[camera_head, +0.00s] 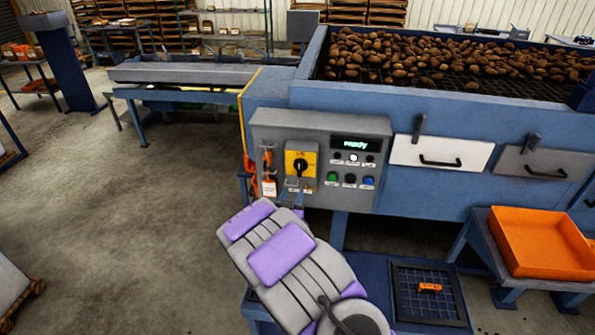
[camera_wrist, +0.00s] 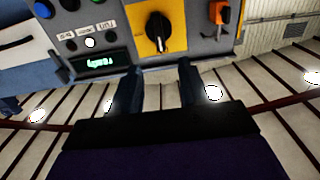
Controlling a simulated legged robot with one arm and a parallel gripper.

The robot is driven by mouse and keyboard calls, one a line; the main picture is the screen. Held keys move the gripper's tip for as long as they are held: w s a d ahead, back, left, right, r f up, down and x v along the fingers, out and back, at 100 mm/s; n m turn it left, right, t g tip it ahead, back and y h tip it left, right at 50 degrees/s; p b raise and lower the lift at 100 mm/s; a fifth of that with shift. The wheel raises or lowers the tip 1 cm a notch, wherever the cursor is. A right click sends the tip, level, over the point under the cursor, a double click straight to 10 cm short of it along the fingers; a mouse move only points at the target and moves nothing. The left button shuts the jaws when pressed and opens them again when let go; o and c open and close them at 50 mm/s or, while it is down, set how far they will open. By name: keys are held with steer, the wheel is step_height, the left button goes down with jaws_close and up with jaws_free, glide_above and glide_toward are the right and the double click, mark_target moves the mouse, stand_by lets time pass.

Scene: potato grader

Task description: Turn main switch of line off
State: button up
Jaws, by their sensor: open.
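The main switch (camera_head: 300,166) is a black rotary knob on a yellow plate, on the grey control panel (camera_head: 263,125). In the wrist view, which is turned upside down, the knob (camera_wrist: 157,30) stands roughly upright on its yellow plate. The lettering by it is too small to read. My gripper (camera_head: 294,188) is just below the knob in the head view. In the wrist view, my gripper (camera_wrist: 158,68) has its two dark fingers apart, with nothing between them. The fingertips point at the yellow plate and appear apart from the knob.
Orange lockout gear with a white tag (camera_head: 269,187) hangs left of the switch. A display (camera_head: 356,144) reads "ready", above several buttons and lamps. An orange tray (camera_head: 540,245) stands lower right. Potatoes (camera_head: 430,60) lie on top.

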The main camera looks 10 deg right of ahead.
mark_target(299, 169)
steer(key=p+x, duration=0.1)
steer(key=x, duration=1.2)
jaws_close()
